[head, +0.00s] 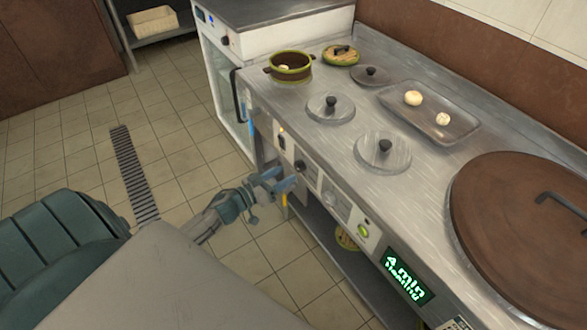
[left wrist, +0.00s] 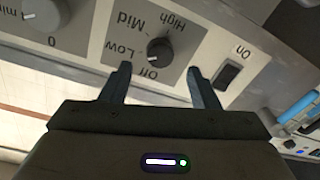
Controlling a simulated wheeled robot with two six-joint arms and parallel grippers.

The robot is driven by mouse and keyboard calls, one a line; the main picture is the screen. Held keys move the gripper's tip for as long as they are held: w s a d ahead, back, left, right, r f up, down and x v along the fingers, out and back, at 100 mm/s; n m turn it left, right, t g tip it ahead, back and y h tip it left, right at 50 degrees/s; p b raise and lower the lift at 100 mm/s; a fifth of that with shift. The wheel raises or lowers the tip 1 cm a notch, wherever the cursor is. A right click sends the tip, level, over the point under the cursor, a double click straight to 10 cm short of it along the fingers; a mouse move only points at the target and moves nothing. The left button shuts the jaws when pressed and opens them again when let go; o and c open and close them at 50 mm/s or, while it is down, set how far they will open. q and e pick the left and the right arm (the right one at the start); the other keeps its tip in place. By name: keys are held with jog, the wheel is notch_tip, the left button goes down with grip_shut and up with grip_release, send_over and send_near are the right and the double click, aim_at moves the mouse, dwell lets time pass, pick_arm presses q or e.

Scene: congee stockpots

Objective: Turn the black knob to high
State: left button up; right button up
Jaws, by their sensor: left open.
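The black knob (head: 300,166) is on the front panel of the steel stove, and it shows close up in the left wrist view (left wrist: 160,50). The labels Off, Low, Mid and High, upside down in that view, curve around it. My left gripper (head: 281,179) is open and empty in front of the panel. In the left wrist view its fingertips (left wrist: 160,72) are spread to either side of the knob, apart from it. My right gripper is not in view.
A grey dial (left wrist: 44,15) marked "min" and a black On switch (left wrist: 228,76) flank the knob. A green display (head: 405,278) is farther along the panel. Lidded burners, a small pot (head: 290,67), a tray (head: 460,124) and a large brown lid (head: 510,225) occupy the top.

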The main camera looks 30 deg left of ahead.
aim_at(297, 168)
pick_arm(q)
jog(key=x, duration=0.4)
jog(key=shift+w, duration=0.2)
jog(key=shift+w+d, duration=0.15)
jog(key=shift+w, duration=0.05)
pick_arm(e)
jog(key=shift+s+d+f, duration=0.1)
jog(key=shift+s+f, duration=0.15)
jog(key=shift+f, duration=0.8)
pick_arm(q)
jog(key=c, duration=1)
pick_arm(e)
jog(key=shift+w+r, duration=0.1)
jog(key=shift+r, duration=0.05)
